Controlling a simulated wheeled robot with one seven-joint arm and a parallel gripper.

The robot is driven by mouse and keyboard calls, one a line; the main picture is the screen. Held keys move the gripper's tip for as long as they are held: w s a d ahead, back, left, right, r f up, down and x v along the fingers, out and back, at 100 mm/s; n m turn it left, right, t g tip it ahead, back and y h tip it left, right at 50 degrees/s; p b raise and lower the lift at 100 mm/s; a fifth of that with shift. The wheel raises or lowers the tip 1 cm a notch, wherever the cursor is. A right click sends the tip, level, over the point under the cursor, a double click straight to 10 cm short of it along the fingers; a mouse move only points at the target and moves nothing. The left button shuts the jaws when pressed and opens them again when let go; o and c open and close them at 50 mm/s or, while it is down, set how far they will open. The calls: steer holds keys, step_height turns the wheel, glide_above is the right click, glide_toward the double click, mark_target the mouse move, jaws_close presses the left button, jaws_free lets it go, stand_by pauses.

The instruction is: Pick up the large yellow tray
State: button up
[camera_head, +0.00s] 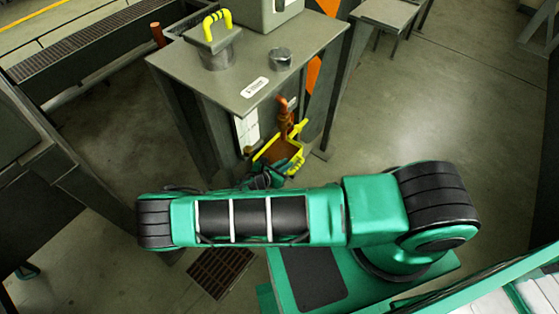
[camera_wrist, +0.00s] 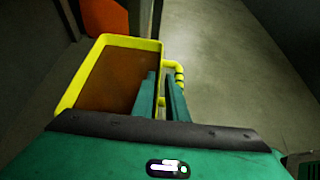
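The large yellow tray (camera_head: 298,161) is beside the front of the grey machine, below an orange-brown spout. In the wrist view the tray (camera_wrist: 88,62) has a yellow rim, a brown inside and a yellow bar handle on its right side. My gripper (camera_wrist: 161,82) is at that right side. Its two dark green fingers stand apart, one in front of the tray's inside and one in front of the handle. Yellow shows in the gap between them. I cannot tell whether either finger touches the tray. In the head view my arm partly hides the gripper.
The grey machine (camera_head: 250,62) stands behind the tray, with a yellow-handled lid (camera_head: 217,42) on top. A dark metal frame is at the left. A floor grate (camera_head: 220,270) lies below my arm. Open concrete floor (camera_head: 430,110) extends to the right.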

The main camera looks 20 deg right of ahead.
mark_target(296, 157)
steer(key=x, duration=0.5)
steer(key=shift+s+f, duration=0.1)
steer(key=shift+a, duration=0.1)
jaws_close()
steer(key=shift+s+r, duration=0.2)
steer(key=shift+r, duration=0.35)
step_height(296, 157, up, 6)
steer(key=s+d, duration=1.1)
steer(key=s, duration=0.4)
steer(key=shift+s+d, duration=0.4)
